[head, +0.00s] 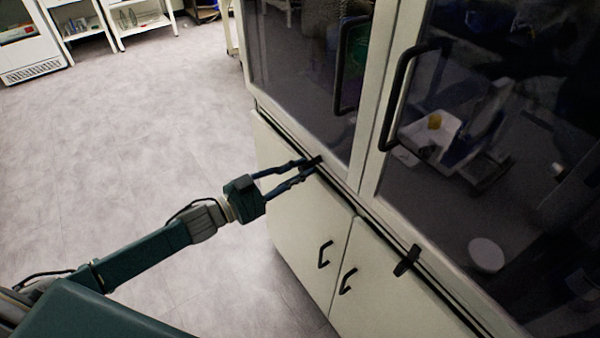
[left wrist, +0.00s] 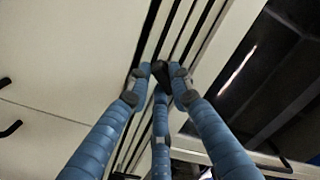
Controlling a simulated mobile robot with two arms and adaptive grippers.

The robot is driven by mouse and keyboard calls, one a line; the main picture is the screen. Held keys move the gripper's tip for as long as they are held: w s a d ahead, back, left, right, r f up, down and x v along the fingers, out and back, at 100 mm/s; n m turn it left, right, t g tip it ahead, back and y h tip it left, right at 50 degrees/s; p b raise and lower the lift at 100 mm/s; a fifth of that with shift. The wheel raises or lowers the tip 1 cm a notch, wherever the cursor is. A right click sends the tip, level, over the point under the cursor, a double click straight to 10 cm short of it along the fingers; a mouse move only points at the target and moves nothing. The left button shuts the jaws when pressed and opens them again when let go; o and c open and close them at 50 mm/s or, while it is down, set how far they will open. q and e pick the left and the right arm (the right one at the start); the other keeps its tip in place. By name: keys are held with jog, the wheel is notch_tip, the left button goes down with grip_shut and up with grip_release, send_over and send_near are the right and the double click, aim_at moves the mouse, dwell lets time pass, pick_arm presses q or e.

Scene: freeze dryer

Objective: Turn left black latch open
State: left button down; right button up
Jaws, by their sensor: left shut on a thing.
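The left black latch (head: 316,160) sits on the dark rail between the upper glass doors and the lower cupboard doors of the white cabinet. My left gripper (head: 308,168) reaches it from the left, with its fingers shut on it. In the left wrist view the blue fingers of my left gripper (left wrist: 160,85) close around the dark latch (left wrist: 161,72); their tips hide part of it. A second black latch (head: 407,260) is further right on the same rail, with no gripper at it. My right gripper is not in view.
The glass doors carry long black handles (head: 352,65) (head: 398,100) that stick out above the rail. Lower doors have small black handles (head: 325,254) (head: 347,281). The grey floor (head: 130,130) left of the cabinet is clear. White shelves (head: 135,18) stand far back.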

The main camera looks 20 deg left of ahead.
pick_arm(q)
jog(key=m+b, duration=0.1)
jog(key=m, duration=0.2)
jog(key=shift+f+m, duration=0.1)
jog(key=shift+m, duration=0.3)
jog(key=m+b, duration=0.1)
jog(key=m, duration=0.1)
jog(key=shift+a+m, duration=0.1)
jog(key=shift+m, duration=0.2)
jog(key=shift+w+a+m+b, duration=0.1)
jog(key=shift+m+b, duration=0.65)
jog(key=shift+m, duration=1.25)
jog(key=c, duration=1.5)
grip_release()
jog(key=shift+c, duration=0.2)
jog(key=v, duration=1.2)
